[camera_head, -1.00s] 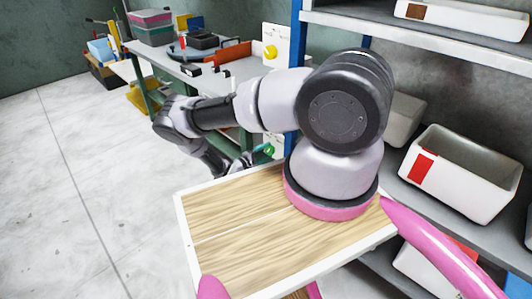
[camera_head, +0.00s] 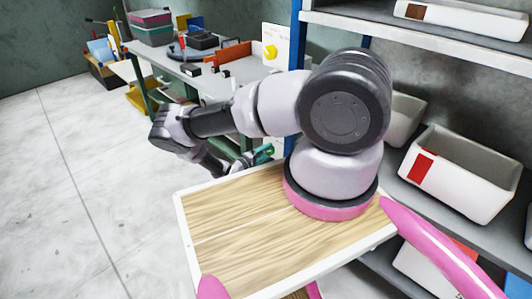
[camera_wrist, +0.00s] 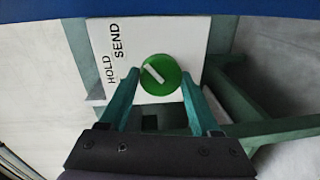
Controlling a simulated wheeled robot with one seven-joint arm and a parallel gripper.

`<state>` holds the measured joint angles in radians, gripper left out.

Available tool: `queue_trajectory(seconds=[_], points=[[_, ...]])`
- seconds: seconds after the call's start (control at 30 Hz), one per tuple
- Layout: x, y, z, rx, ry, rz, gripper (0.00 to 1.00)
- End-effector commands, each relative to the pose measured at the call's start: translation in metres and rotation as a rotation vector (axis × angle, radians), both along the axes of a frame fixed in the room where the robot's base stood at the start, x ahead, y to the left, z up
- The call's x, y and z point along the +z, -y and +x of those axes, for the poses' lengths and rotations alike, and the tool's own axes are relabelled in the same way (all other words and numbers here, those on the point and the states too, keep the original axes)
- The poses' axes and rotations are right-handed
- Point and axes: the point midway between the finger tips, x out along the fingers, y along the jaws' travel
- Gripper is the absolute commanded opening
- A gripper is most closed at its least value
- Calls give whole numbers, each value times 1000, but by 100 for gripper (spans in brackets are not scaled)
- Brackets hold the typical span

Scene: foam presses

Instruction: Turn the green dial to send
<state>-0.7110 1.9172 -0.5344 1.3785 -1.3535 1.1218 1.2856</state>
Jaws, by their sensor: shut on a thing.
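The green dial (camera_wrist: 163,87) sits on a white panel (camera_wrist: 185,35) and has a white pointer line. The line slants to the upper left, roughly toward the word SEND; the word HOLD is lower, left of the dial. My gripper (camera_wrist: 160,76) is shut on the dial, with one teal finger at each side. In the head view my gripper (camera_head: 262,153) is small and partly hidden behind my arm, and the dial cannot be made out clearly there.
A yellow dial (camera_head: 270,52) is on another white panel above. A grey workbench (camera_head: 185,65) with boxes and tools stands behind. Shelves with white bins (camera_head: 465,185) are at the right. The floor (camera_head: 70,210) at the left is clear.

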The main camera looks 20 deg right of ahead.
Motion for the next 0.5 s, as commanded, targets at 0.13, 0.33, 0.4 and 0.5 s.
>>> queue_trajectory(seconds=[0.13,0.33,0.4,0.5], points=[[-2,-1,-1,-1,-2,4,71],[-1,-1,-1,-1,-1,2,94],[-1,-1,0,-1,-1,2,94],[-1,-1,-1,-1,0,1,94]])
